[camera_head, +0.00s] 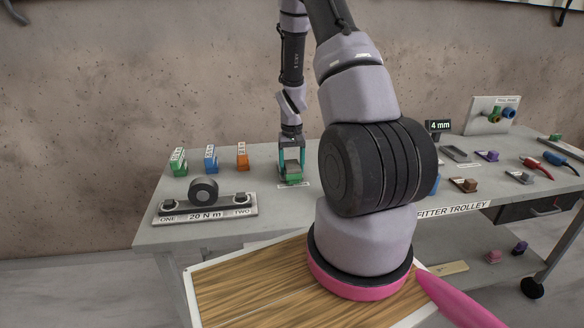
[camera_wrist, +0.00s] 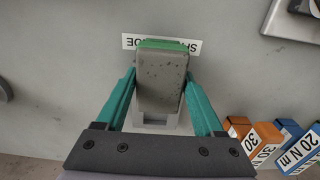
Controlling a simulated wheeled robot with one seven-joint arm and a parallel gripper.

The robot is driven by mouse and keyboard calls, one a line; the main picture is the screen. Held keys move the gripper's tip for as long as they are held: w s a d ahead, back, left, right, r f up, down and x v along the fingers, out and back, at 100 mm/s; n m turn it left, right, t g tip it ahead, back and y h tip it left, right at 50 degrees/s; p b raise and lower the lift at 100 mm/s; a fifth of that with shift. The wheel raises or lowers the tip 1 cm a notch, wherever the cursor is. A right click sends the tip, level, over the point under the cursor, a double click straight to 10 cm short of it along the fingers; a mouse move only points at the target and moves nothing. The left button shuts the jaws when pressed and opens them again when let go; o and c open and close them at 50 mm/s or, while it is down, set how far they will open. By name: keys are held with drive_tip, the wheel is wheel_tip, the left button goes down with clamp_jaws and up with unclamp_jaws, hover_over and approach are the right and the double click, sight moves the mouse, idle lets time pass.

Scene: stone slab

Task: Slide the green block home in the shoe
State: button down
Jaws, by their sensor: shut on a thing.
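In the head view green also shows low between the fingers (camera_head: 292,180). A pale grey piece, apparently the shoe (camera_wrist: 157,118), shows under the block's near end, mostly hidden. I cannot tell how far the block sits in it. A SHOE label (camera_wrist: 187,47) lies just beyond.
Green (camera_head: 178,162), blue (camera_head: 211,159) and orange (camera_head: 242,156) labelled blocks stand to the left on the grey bench. A 20 N m fixture (camera_head: 205,207) with a dark roller lies at front left. Small parts and red- and blue-handled tools (camera_head: 537,167) lie at right.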

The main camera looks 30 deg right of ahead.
drive_tip(key=shift+w+d, duration=0.3)
drive_tip(key=shift+w, duration=0.75)
drive_tip(key=shift+w+d, duration=0.3)
drive_tip(key=shift+w, duration=0.75)
drive_tip(key=shift+w+d, duration=0.3)
drive_tip(key=shift+w, duration=0.75)
idle(0.8)
unclamp_jaws()
wheel_tip(320, 180, up, 11)
idle(0.3)
